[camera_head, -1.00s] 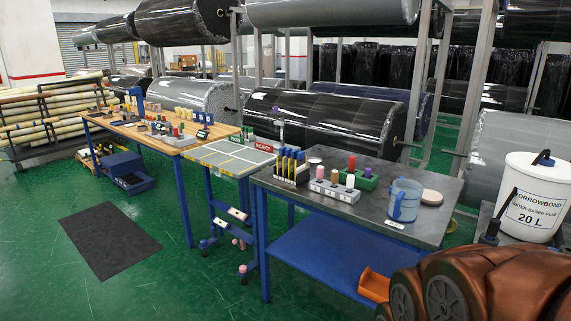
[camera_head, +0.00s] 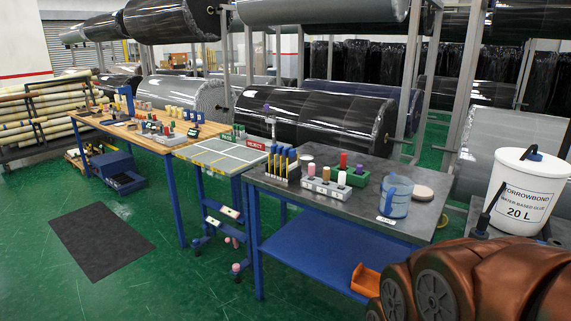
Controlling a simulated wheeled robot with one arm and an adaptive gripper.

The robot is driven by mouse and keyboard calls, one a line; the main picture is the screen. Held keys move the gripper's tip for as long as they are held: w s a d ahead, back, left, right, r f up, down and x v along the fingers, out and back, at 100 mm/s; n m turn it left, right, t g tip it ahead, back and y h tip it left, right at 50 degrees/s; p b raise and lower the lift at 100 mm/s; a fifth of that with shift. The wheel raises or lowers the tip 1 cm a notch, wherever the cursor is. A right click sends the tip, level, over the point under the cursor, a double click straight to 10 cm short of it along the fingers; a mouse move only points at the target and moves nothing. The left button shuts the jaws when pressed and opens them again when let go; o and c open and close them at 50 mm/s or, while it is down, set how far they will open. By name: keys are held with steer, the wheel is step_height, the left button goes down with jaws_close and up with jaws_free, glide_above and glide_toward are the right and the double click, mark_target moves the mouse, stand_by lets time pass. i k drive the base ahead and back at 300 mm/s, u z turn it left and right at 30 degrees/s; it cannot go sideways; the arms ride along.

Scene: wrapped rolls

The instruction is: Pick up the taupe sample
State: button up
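A small brownish-tan peg (camera_head: 326,174), which looks like the taupe sample, stands upright in a light grey block (camera_head: 325,188) on the dark-topped workbench. A pinkish peg (camera_head: 311,169) stands to its left and a white peg (camera_head: 342,178) to its right in the same block. The pegs are small, so the exact shade is hard to tell. My gripper is not in view.
A white glue bucket (camera_head: 522,190) is at right. Green floor (camera_head: 185,285) is open at front left.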

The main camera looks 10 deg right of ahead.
mark_target(284, 151)
steer(key=u, duration=0.05)
steer(key=i, duration=1.45)
steer(key=u, duration=1.05)
steer(key=i, duration=0.55)
steer(key=u, duration=0.3)
